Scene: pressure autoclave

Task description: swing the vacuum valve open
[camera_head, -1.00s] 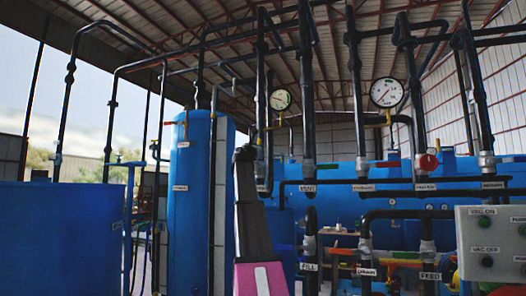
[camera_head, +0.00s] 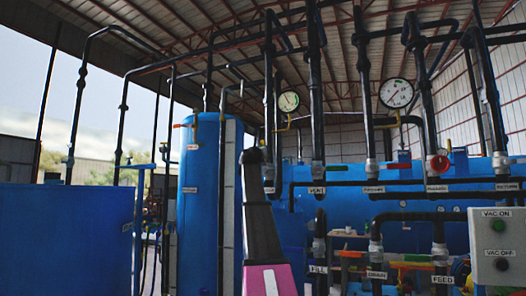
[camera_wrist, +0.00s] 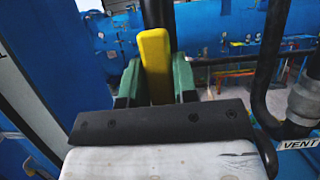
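A yellow lever (camera_wrist: 155,60) stands upright in the wrist view, in front of a dark vertical pipe. I take it for the vacuum valve's handle, but its label is not visible. My gripper (camera_wrist: 157,88) has its green fingers on both sides of the lever's lower part, with no clear gap, and looks shut on it. In the head view my arm hides the gripper and lever, in front of the dark pipe (camera_head: 269,100) left of the VENT pipe (camera_head: 316,100).
The VENT label (camera_wrist: 300,143) and its pipe stand close on the right. A blue vertical tank (camera_head: 201,210) stands left of my arm. A red valve handle (camera_head: 438,165), gauges (camera_head: 396,93) and a grey control box (camera_head: 497,245) are farther right.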

